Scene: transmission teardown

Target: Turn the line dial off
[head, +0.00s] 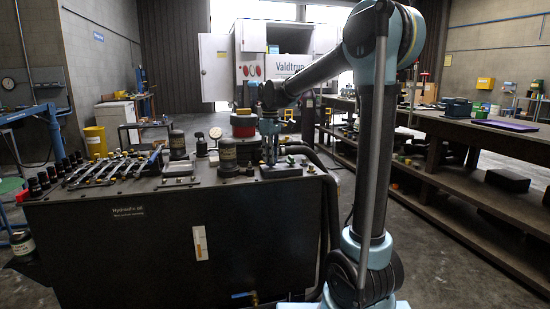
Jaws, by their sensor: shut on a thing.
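My gripper (269,157) points down over a small grey valve block (282,172) at the right end of the dark hydraulic oil tank's top. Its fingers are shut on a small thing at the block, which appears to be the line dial. The fingers hide most of it, and its turned position cannot be made out. Small yellow and greenish fittings sit on the block, right of the fingers.
The dark tank (120,240) carries a row of levers (115,168), dark cylinders (177,145) and a round gauge (215,133). Black hoses (325,165) curve down at its right end. A long workbench (450,130) stands at right, with open floor between.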

